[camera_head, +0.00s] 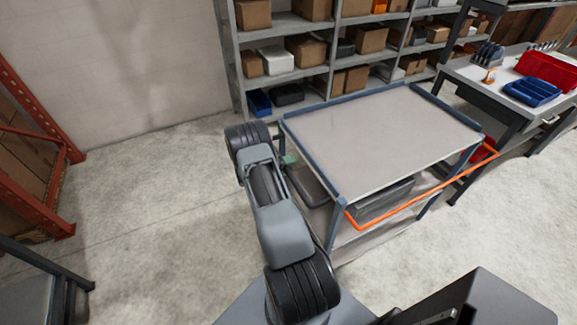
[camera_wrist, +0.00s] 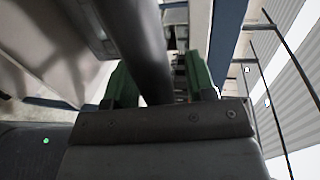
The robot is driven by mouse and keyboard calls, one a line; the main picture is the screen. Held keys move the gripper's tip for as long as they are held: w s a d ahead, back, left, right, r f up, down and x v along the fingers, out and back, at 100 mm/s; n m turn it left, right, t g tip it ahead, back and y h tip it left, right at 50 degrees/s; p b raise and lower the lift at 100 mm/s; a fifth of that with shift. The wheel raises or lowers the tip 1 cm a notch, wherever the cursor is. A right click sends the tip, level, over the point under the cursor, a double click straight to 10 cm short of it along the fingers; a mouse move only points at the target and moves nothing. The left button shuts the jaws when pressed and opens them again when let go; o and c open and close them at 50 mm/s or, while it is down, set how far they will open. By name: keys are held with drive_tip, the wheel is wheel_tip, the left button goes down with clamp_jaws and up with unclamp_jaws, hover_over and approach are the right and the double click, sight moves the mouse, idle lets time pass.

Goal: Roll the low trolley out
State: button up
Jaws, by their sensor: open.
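The low trolley (camera_head: 385,135) has a flat grey top, a blue-grey frame and a lower deck holding dark bins (camera_head: 385,200). It stands right of my arm in the head view. My gripper (camera_head: 290,160) is at its left end, mostly hidden behind my wrist, with a bit of green fingertip showing. In the wrist view my gripper (camera_wrist: 160,82) is open, with a green finger on each side of a dark round bar (camera_wrist: 143,40). The bar runs between the fingers; I cannot tell whether either finger touches it. A blue frame part (camera_wrist: 228,40) is close on the right.
An orange rail (camera_head: 430,198) runs along the trolley's near side. Shelving with boxes (camera_head: 285,55) stands behind it. A workbench (camera_head: 480,75) with red and blue bins is at the right. An orange rack (camera_head: 40,140) is at far left. Floor (camera_head: 150,210) is clear on the left.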

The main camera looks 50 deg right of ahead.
clamp_jaws()
idle(0.4)
